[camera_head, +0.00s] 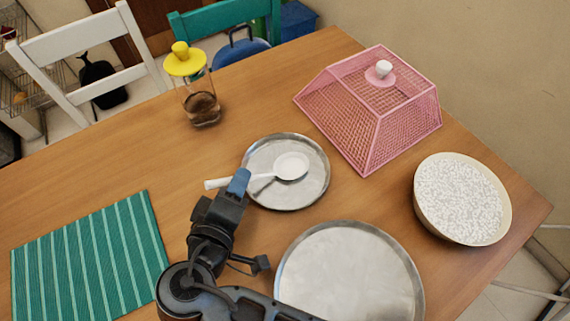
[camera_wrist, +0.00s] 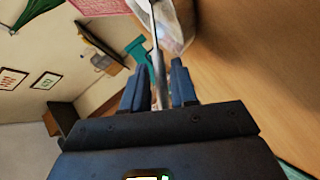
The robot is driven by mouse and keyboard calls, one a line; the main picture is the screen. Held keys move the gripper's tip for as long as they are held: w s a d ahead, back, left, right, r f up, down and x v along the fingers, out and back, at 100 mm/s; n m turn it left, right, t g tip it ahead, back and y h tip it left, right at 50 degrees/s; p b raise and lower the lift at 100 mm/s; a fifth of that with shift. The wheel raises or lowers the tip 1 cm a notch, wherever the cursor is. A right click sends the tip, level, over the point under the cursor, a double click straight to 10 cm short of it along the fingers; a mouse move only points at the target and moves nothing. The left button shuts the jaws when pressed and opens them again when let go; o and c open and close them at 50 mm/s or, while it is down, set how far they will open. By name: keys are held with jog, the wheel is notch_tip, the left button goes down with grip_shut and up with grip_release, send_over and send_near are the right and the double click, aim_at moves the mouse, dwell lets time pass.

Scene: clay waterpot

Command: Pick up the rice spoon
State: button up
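The rice spoon (camera_head: 291,166) is white. Its bowl is over the small round metal plate (camera_head: 314,191), and its handle sticks out past the plate's left rim. My gripper (camera_head: 239,181) is at the handle, just left of the plate, with a blue fingertip in front of it. In the wrist view, the spoon's handle (camera_wrist: 158,62) runs between the two blue fingers of my gripper (camera_wrist: 158,88). The fingers stand apart, with a narrow gap seen beside the handle. Part of the handle is hidden behind the finger in the head view.
A larger metal plate (camera_head: 350,275) lies in front. A bowl of rice (camera_head: 461,198) is at the right and a pink mesh cover (camera_head: 370,105) behind. A glass jar with a yellow lid (camera_head: 200,100) stands at the back left. A green striped mat (camera_head: 90,258) lies at left.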

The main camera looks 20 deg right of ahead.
jog(key=shift+x, duration=1.15)
grip_shut()
jog(key=shift+r, duration=0.1)
notch_tip(320, 180, up, 4)
jog(key=shift+d+r, duration=0.1)
jog(key=shift+r, duration=0.05)
jog(key=s+d+r, duration=0.4)
jog(key=d+r, duration=0.2)
jog(key=d, duration=0.4)
jog(key=shift+d+r, duration=0.25)
jog(key=shift+d, duration=0.1)
jog(key=shift+s, duration=0.1)
